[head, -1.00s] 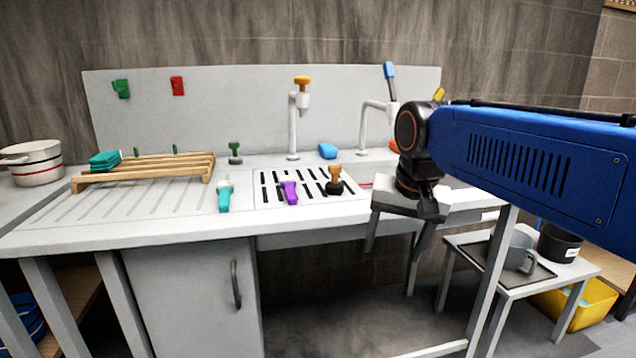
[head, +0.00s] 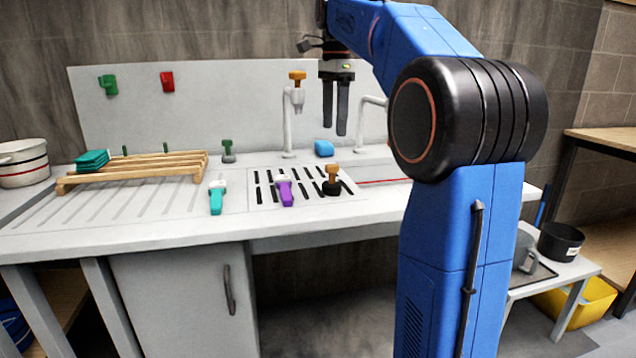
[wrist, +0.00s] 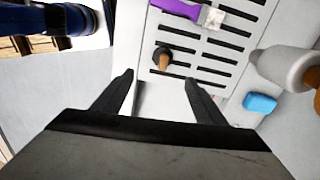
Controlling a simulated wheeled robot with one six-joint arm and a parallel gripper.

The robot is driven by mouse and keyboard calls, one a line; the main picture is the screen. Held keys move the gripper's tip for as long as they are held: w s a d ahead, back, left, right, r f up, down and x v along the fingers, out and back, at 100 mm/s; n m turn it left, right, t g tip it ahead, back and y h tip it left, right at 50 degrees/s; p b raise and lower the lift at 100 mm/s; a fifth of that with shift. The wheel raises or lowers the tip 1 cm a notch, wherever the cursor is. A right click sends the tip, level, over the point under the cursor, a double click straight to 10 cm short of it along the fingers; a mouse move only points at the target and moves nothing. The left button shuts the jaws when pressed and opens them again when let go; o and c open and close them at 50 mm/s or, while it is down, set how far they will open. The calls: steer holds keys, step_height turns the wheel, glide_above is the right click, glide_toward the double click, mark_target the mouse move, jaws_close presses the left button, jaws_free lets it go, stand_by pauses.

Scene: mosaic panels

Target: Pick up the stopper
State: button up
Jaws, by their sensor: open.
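The stopper (head: 332,182) has a black base and an orange-brown knob, and stands on the slotted drain plate (head: 262,198) of the grey counter. In the wrist view the stopper (wrist: 163,56) shows just beyond the gap between the fingertips. My gripper (head: 335,128) points down in the head view, above the counter and apart from the stopper. Its two dark fingers are spread and empty, as the wrist view shows my gripper (wrist: 158,82). A similar green-handled piece (head: 228,151) with a dark base stands near the back panel.
A purple-handled brush (head: 285,190) lies left of the stopper, and a teal one (head: 216,197) farther left. A white tap with an orange top (head: 297,90) and a blue block (head: 324,148) stand behind. A wooden rack (head: 140,170) occupies the left side.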

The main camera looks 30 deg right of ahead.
mark_target(332, 172)
steer(key=f, duration=1.1)
steer(key=w+f, duration=0.1)
steer(key=f, duration=0.5)
steer(key=shift+d, duration=0.1)
steer(key=c, duration=1.2)
